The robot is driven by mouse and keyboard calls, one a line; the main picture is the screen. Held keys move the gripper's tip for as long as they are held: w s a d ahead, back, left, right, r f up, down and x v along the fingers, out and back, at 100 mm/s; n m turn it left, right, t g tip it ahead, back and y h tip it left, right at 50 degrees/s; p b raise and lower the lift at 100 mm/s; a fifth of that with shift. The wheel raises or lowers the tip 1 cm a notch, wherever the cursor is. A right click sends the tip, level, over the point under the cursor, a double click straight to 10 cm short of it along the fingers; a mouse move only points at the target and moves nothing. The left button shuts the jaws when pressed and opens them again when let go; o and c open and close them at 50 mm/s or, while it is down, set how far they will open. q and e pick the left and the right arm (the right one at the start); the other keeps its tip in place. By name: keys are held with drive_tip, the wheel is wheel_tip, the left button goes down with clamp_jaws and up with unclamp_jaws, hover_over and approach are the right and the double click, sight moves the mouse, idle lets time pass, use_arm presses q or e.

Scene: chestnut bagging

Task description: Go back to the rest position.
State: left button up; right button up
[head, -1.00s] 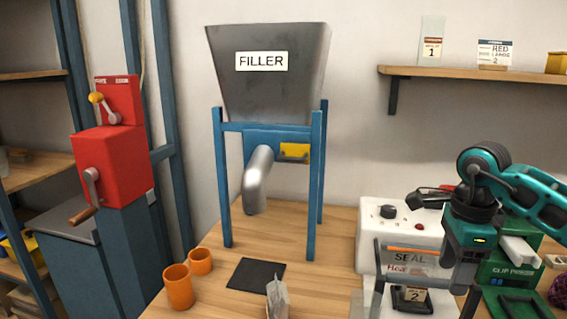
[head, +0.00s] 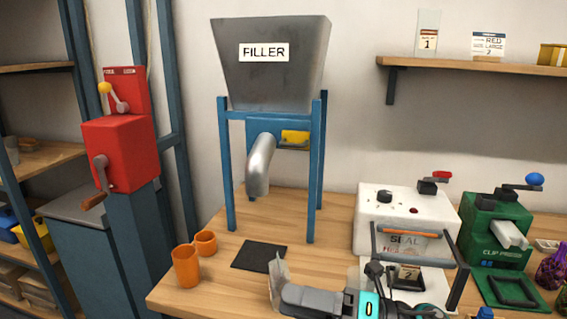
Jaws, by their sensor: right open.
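My right gripper (head: 290,294) is low at the bottom edge of the head view, in front of the bench. It is open, and its grey fingers point left. I see nothing held in it. My left gripper is not in view.
The filler (head: 272,80) stands on the wooden bench (head: 222,262) with a dark mat (head: 259,256) before it. Two orange cups (head: 186,267) are at left. The heat sealer (head: 405,208) and green clip press (head: 495,235) are at right. A red cranked machine (head: 122,155) stands far left.

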drive_tip(key=w+d+f+m+t+h, duration=0.1)
drive_tip(key=d+f+m+t+h, duration=0.5)
drive_tip(key=m, duration=0.6)
drive_tip(key=d+f+m+t+h, duration=0.35)
drive_tip(key=m+t, duration=0.35)
drive_tip(key=m, duration=0.5)
drive_tip(key=s+d+f+m+g+h, duration=0.3)
drive_tip(key=s+f+m, duration=0.3)
drive_tip(key=f, duration=0.2)
drive_tip(key=s+d+f+m+g+h, duration=0.2)
drive_tip(key=s+f+m+g+h, duration=0.1)
drive_tip(key=s+f+m, duration=0.3)
wheel_tip(320, 180, down, 2)
drive_tip(key=shift+s+d+f+h, duration=0.15)
drive_tip(key=shift+d+h, duration=0.25)
drive_tip(key=shift+h, duration=0.45)
